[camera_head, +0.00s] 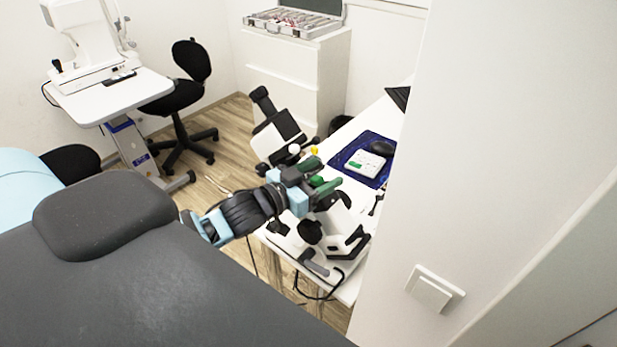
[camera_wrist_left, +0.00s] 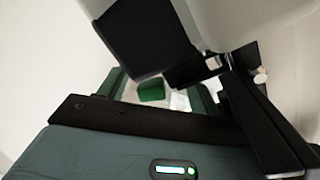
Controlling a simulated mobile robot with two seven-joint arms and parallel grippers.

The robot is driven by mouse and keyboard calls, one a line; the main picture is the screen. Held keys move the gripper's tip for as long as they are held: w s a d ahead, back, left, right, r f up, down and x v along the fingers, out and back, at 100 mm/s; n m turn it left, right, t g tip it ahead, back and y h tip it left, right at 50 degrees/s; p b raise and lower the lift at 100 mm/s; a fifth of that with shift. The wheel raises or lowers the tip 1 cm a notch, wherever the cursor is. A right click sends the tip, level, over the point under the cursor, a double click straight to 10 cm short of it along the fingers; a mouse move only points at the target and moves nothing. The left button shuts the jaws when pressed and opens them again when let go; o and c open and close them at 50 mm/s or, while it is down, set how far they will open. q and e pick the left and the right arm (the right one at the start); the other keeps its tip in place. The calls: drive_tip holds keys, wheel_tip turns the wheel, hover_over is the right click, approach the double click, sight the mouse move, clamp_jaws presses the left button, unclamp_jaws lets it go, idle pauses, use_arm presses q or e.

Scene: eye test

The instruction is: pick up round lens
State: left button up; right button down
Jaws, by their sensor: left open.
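I cannot pick out a round lens in either view. An open case (camera_head: 290,31) on the white cabinet holds several small items, too small to tell apart. My left gripper (camera_head: 322,177) is open, with green fingers, above the white desk and among the parts of a black-and-white instrument (camera_head: 335,225). In the left wrist view, a green block (camera_wrist_left: 151,91) and a small white item show beyond the fingers. I see nothing held. My right gripper is in neither view.
A white box (camera_head: 364,163) and a black mouse (camera_head: 382,148) lie on a blue mat (camera_head: 352,149) on the desk. A grey padded chair (camera_head: 110,215) fills the lower left. A white wall (camera_head: 490,150) stands close on the right. Floor shows beyond the chair.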

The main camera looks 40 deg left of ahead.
use_arm(q)
drive_tip(key=shift+w, duration=0.15)
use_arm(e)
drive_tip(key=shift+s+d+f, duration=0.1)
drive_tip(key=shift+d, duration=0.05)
